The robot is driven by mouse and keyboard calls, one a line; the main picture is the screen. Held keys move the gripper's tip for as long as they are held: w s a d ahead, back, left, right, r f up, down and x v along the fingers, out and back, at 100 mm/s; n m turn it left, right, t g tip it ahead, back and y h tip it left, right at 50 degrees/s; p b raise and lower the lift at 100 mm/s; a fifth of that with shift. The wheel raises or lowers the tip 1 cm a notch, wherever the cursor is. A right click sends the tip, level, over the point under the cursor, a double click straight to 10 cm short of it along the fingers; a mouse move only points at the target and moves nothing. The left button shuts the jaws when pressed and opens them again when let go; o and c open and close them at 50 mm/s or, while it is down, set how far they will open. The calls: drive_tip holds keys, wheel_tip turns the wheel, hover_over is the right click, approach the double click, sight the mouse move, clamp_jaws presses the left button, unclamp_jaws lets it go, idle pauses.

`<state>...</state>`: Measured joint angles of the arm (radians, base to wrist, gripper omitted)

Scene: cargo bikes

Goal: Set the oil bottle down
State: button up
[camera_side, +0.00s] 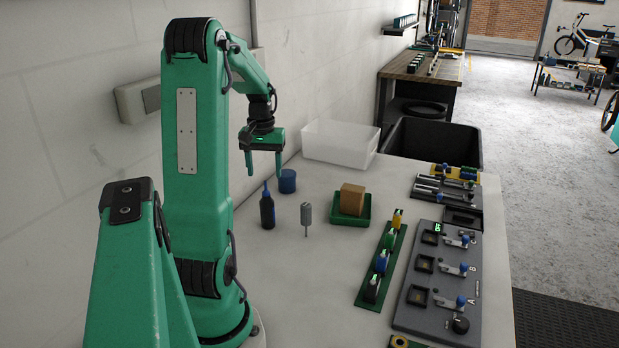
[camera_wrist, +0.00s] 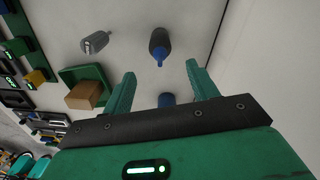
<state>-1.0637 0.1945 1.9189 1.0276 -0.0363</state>
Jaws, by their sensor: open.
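The oil bottle (camera_side: 267,211) is dark with a blue nozzle and stands upright on the pale table. It also shows in the wrist view (camera_wrist: 158,44), just beyond my fingertips, its blue nozzle toward my gripper. My gripper (camera_side: 265,172) is open, with its two green fingers pointing down above the table, higher than the bottle. In the wrist view the fingers (camera_wrist: 160,70) are spread apart with nothing between their tips. I see no contact between the fingers and the bottle.
A blue cup (camera_side: 287,182) stands close to the bottle. A grey tool with a thin shaft (camera_side: 306,214) is to the right. A green tray (camera_side: 350,221) holds a brown block (camera_side: 352,199). A clear bin (camera_side: 339,145) stands at the back. Bare table lies in front.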

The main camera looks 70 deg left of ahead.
drive_tip(key=shift+r, duration=1.65)
drive_tip(key=w+d+r+m+t+y, duration=0.1)
drive_tip(key=w+d+r+m, duration=0.25)
drive_tip(key=d, duration=0.65)
drive_tip(key=w+d+r+m+t, duration=0.1)
drive_tip(key=w+d+r+m, duration=0.2)
drive_tip(key=d, duration=0.6)
drive_tip(key=s+d+m+t, duration=0.1)
drive_tip(key=d+m, duration=0.2)
drive_tip(key=d, duration=0.5)
drive_tip(key=s+d+f+m+t+h, duration=0.1)
drive_tip(key=s+d+m+t, duration=0.1)
drive_tip(key=d, duration=0.6)
drive_tip(key=shift+s+f+m+t, duration=0.25)
drive_tip(key=shift+s+m+t, duration=0.05)
drive_tip(key=shift+m, duration=0.25)
